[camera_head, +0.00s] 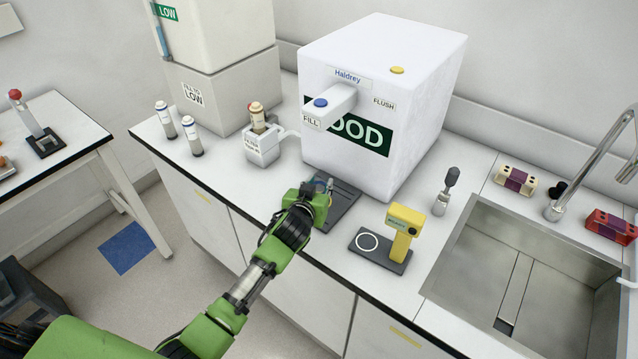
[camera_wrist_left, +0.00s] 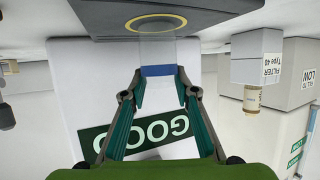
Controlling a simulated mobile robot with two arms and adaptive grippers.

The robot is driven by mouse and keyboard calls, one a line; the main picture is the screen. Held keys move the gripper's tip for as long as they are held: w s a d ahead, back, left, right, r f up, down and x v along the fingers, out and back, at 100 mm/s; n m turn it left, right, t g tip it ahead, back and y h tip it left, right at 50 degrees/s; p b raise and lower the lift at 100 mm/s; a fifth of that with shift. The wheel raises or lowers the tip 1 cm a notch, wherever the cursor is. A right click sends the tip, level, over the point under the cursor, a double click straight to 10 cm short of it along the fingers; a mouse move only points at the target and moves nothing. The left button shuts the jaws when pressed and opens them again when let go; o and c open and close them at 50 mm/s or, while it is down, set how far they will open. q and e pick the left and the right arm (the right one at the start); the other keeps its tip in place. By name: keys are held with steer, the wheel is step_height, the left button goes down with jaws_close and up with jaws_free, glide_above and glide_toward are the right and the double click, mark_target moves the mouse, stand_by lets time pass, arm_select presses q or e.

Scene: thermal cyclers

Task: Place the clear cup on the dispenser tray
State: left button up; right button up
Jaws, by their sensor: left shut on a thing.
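The clear cup (camera_wrist_left: 157,48) is see-through with a blue band and sits between the fingertips of my left gripper (camera_wrist_left: 158,84). The left gripper is shut on it. In the head view the left gripper (camera_head: 321,188) is at the front of the white dispenser, over the left part of the dark dispenser tray (camera_head: 346,204), and mostly hides the cup. The wrist view is upside down and shows the tray (camera_wrist_left: 215,17) with a yellow ring (camera_wrist_left: 156,22), close to the cup's end. Whether the cup touches the tray is unclear. My right gripper is not in view.
The white dispenser (camera_head: 415,110) rises behind the tray, its spout (camera_head: 330,105) overhanging it. A yellow device (camera_head: 405,230) stands to the right, before the sink (camera_head: 530,270). A small white filter holder (camera_head: 262,150) and two vials stand to the left.

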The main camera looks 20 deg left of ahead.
arm_select(q)
steer(key=shift+f, duration=0.15)
steer(key=o, duration=1)
steer(key=shift+r, duration=0.2)
steer(key=b+v, duration=0.1)
steer(key=v, duration=1.1)
steer(key=shift+b, duration=0.4)
